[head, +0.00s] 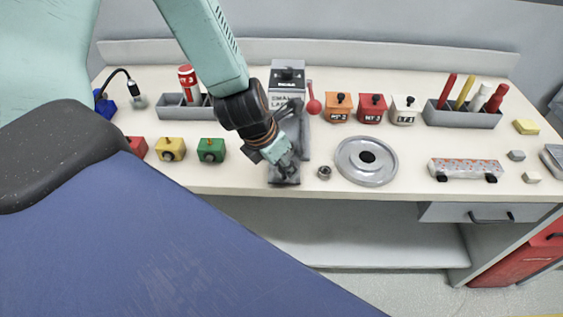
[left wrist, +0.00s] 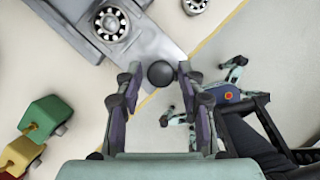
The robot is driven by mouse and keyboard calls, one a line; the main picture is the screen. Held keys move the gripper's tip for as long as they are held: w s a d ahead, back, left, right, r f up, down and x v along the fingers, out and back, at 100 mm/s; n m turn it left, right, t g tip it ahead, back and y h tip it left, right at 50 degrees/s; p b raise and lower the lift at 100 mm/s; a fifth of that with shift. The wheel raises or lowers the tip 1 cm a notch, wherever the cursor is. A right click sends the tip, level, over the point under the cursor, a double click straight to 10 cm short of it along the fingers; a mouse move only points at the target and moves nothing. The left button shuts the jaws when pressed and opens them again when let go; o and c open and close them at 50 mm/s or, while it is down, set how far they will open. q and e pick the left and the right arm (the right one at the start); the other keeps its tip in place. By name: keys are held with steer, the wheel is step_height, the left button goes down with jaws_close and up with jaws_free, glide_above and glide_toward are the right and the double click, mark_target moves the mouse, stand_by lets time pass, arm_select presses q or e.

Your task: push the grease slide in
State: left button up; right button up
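The grey machine (head: 288,78) with a partly readable "SMALL" label stands on the bench. A grey slide (head: 290,181) sticks out at its front, near the bench edge. In the left wrist view the slide (left wrist: 150,45) holds a bearing (left wrist: 111,24) and has a round black knob (left wrist: 161,73) at its end. My left gripper (head: 286,172) is low over the slide and hides part of it. In the left wrist view my left gripper (left wrist: 159,76) is open, one finger on each side of the knob, with visible gaps. My right gripper is not in view.
A loose bearing (head: 324,172) and a round metal plate (head: 366,160) lie to the right. Green (head: 211,150) and yellow (head: 170,149) boxes stand to the left. A red-balled lever (head: 313,106) is beside the machine. Orange, red and white boxes stand behind.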

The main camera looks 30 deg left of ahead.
arm_select(q)
steer(key=shift+d, duration=0.15)
steer(key=c, duration=0.3)
jaws_close()
